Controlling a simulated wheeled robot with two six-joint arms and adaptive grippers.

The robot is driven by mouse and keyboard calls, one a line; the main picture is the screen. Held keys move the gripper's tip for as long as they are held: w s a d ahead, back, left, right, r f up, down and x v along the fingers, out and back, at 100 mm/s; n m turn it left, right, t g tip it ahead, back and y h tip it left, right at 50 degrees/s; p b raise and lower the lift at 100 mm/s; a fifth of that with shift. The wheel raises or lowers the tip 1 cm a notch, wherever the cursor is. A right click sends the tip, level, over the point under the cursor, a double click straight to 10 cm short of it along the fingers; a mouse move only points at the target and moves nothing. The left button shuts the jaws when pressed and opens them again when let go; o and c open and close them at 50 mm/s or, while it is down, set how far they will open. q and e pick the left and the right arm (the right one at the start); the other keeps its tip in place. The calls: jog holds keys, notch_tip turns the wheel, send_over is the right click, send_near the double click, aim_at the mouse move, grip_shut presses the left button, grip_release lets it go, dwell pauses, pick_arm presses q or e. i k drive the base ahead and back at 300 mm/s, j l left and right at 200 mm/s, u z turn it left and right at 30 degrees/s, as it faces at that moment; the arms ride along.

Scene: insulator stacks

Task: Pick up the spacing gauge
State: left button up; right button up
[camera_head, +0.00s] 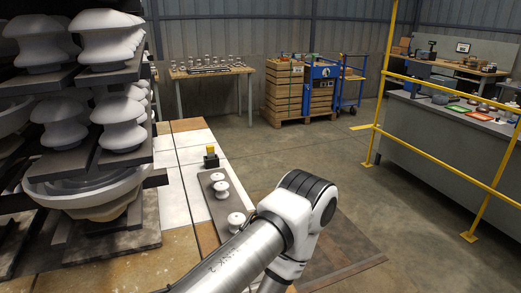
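I cannot make out anything that is clearly a spacing gauge. A small black block with a yellow top (211,157) stands on the pale tabletop, at the far end of a dark strip (219,207). On this strip stand several small white insulator pieces (222,190) in a row. One of my arms reaches in from the bottom edge, and its elbow covers the strip's near end. Neither gripper is in view.
Racks of grey insulator stacks (102,42) fill the left side. Behind are a wooden bench (210,72), a pallet of crates (285,95) and a blue cart (323,85). A yellow railing (450,165) guards the grey counter (440,135) at right. The middle floor is clear.

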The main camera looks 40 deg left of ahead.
aim_at(210, 149)
jog(key=i+u, duration=0.15)
jog(key=i, duration=0.5)
jog(key=i+l+u, duration=0.2)
jog(key=i, duration=0.4)
jog(key=i+l+u, duration=0.15)
jog(key=i, duration=0.5)
jog(key=i+u, duration=0.95)
jog(key=i+l+u, duration=0.3)
jog(key=i+u, duration=0.2)
jog(key=i+l+u, duration=0.3)
jog(key=u, duration=0.15)
jog(key=i+l+u, duration=0.3)
jog(key=l+u, duration=0.2)
jog(key=l, duration=0.15)
